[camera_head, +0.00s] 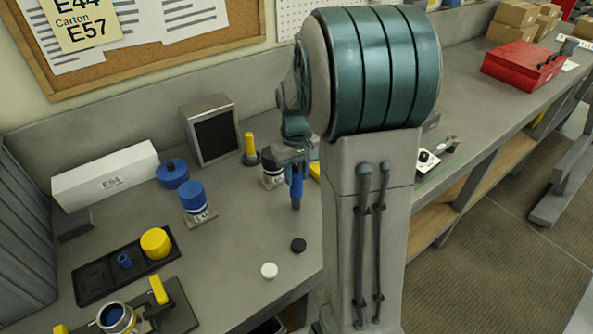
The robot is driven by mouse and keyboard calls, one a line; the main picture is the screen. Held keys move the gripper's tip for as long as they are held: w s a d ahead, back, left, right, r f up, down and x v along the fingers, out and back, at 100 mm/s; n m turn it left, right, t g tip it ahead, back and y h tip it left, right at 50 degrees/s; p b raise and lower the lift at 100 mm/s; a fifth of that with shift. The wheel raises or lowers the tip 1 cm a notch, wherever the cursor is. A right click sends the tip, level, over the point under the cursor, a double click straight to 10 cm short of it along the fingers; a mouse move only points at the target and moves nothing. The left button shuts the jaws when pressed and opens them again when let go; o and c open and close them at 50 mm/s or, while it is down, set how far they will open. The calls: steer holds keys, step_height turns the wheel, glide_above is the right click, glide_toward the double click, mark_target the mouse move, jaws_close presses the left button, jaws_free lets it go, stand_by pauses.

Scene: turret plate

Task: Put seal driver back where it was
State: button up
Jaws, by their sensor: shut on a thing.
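My gripper (297,166) is seen small, left of my column, above the bench. It is shut on a slim blue tool (297,190), which I take for the seal driver. The tool hangs upright, its lower end near or above the grey bench top (235,235); whether it touches cannot be told. A black tray (93,290) at lower left holds a yellow round piece (156,242) and a small blue piece (124,260). The fingertips are partly hidden by the wrist.
A labelled pot (271,178) stands close behind my gripper, beside a yellow-handled piece (249,146). A blue-capped jar (195,200), a blue knob-topped piece (172,173) and a fixture (117,318) stand left. White (268,270) and black discs (298,245) lie in front.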

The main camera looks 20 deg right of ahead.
steer(key=shift+f, duration=0.3)
steer(key=shift+f, duration=0.2)
steer(key=o, duration=1.1)
